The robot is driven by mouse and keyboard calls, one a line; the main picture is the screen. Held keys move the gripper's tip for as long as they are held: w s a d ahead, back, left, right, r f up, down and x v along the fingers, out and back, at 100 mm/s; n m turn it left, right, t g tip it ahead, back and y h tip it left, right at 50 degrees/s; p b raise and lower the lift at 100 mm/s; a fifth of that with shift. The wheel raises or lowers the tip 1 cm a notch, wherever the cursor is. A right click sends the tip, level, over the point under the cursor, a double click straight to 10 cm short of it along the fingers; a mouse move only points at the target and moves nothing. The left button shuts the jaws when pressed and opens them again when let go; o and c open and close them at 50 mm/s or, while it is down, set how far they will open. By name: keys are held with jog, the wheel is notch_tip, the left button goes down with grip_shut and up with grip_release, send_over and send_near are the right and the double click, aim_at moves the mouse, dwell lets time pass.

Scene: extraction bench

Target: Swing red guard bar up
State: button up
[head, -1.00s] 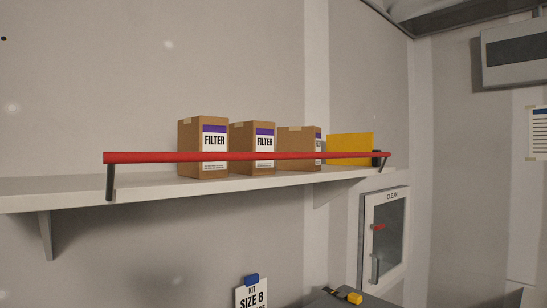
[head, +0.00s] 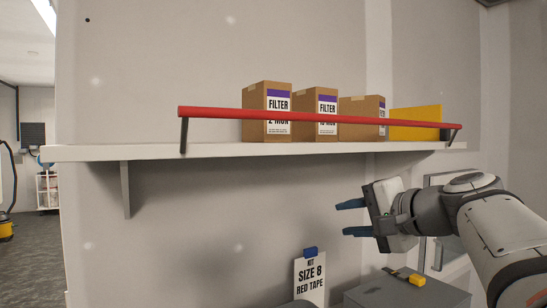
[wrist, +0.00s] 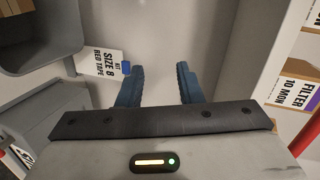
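The red guard bar (head: 300,115) runs across the front of the white shelf (head: 110,153), a little above its top, on dark end arms. It stands in front of the filter boxes. A piece of it shows at the right edge of the wrist view (wrist: 304,138). My gripper (head: 348,218) is below the shelf, right of the middle in the head view, its blue fingers pointing left. The fingers are apart with nothing between them, as the wrist view also shows (wrist: 160,85). It is clear of the bar.
Cardboard filter boxes (head: 314,104) and a yellow block (head: 415,117) stand on the shelf behind the bar. Below are a "SIZE 8 RED TAPE" card (head: 310,278) and a grey case (head: 385,293) with a yellow latch. A shelf bracket (head: 125,190) juts down at left.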

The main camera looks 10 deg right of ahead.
aim_at(367, 121)
jog(key=s+d+r+m+t+y+b, duration=0.1)
jog(key=d+r+t, duration=0.25)
jog(key=r, duration=0.45)
jog(key=s+d+r+m+t, duration=0.1)
jog(key=d+r+t, duration=0.25)
jog(key=r, duration=0.45)
jog(key=shift+g, duration=0.5)
jog(key=x, duration=0.2)
jog(key=p+x, duration=0.1)
jog(key=x, duration=0.1)
jog(key=p+x, duration=0.1)
jog(key=x, duration=0.1)
jog(key=shift+w+d+r, duration=0.15)
jog(key=shift+w+r, duration=0.15)
jog(key=shift+w, duration=0.1)
jog(key=shift+w+a, duration=0.25)
jog(key=shift+w, duration=0.35)
jog(key=shift+c, duration=0.4)
grip_shut()
